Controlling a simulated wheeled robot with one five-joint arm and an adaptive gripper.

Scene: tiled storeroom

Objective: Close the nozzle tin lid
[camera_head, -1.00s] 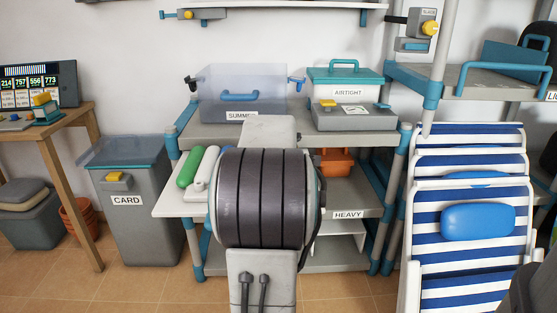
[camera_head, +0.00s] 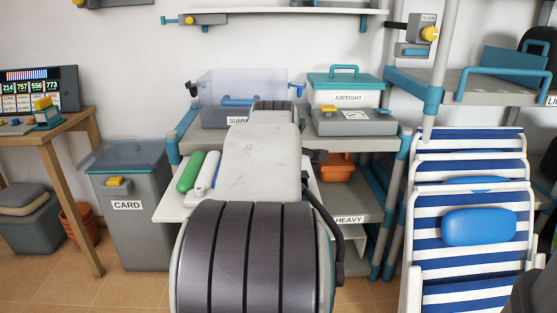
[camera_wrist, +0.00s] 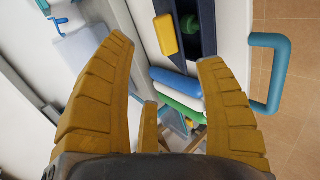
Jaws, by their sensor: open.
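In the wrist view, a navy box (camera_wrist: 206,12) with a yellow block (camera_wrist: 165,35) at its side lies beyond my fingers. It looks open, with a dark inside and small pieces in it, and is cut off by the top edge. It may be the nozzle tin; no label shows, and I cannot make out its lid. In the head view my arm hides the gripper and this box.
Blue, white and green rolls (camera_wrist: 178,106) lie beside the box. A white drawer (camera_wrist: 232,30) with a teal handle (camera_wrist: 279,75) borders it. In the head view, a grey case (camera_head: 353,122) and clear bin (camera_head: 215,85) stand on the shelf above; striped chairs (camera_head: 470,215) stand right.

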